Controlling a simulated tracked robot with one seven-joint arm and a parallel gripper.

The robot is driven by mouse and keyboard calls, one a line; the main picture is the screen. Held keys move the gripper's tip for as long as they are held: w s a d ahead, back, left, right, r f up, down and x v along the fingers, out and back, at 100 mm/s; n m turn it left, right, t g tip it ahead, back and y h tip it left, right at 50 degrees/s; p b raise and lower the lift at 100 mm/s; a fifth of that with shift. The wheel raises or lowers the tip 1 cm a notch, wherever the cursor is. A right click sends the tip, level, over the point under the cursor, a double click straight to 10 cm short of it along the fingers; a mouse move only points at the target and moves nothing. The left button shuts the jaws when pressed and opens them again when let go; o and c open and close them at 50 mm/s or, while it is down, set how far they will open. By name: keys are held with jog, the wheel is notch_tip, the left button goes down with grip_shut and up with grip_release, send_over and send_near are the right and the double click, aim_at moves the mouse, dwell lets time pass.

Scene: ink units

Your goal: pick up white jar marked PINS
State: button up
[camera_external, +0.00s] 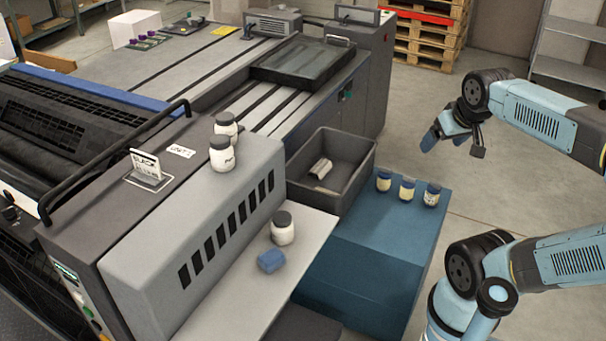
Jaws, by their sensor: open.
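Several white jars with dark lids are in view, and their lettering is too small to read surely. One jar (222,158) stands at the front on the grey machine top with dark writing on its side. Another jar (228,128) stands just behind it. A third jar (282,232) stands on the pale ledge below. Three smaller pale jars, a left one (383,184), a middle one (406,192) and a right one (431,198), stand in a row on the blue box. My gripper (453,143) is open and empty, in the air right of and above these jars, touching nothing.
A blue cloth or sponge (271,261) lies beside the ledge jar. A grey bin (302,150) with a pale object (320,168) inside stands behind the blue box (365,270). The front of the blue box's top is clear.

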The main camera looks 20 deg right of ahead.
jog(key=w+a+f+n+t+y, duration=0.2)
jog(key=w+a+t, duration=0.1)
jog(key=w+a, duration=0.75)
jog(key=n+t+y, duration=0.5)
jog(key=t+y, duration=0.1)
jog(key=y, duration=0.2)
send_near(227, 146)
jog(key=x, duration=0.7)
jog(key=shift+w+d+f, duration=0.1)
jog(key=shift+w+f, duration=0.25)
jog(key=shift+a+r+x, duration=0.1)
jog(key=shift+x, duration=1.2)
jog(key=shift+a+r+x, duration=0.1)
jog(key=shift+x, duration=1.15)
jog(key=shift+s, duration=0.1)
jog(key=c, duration=1.1)
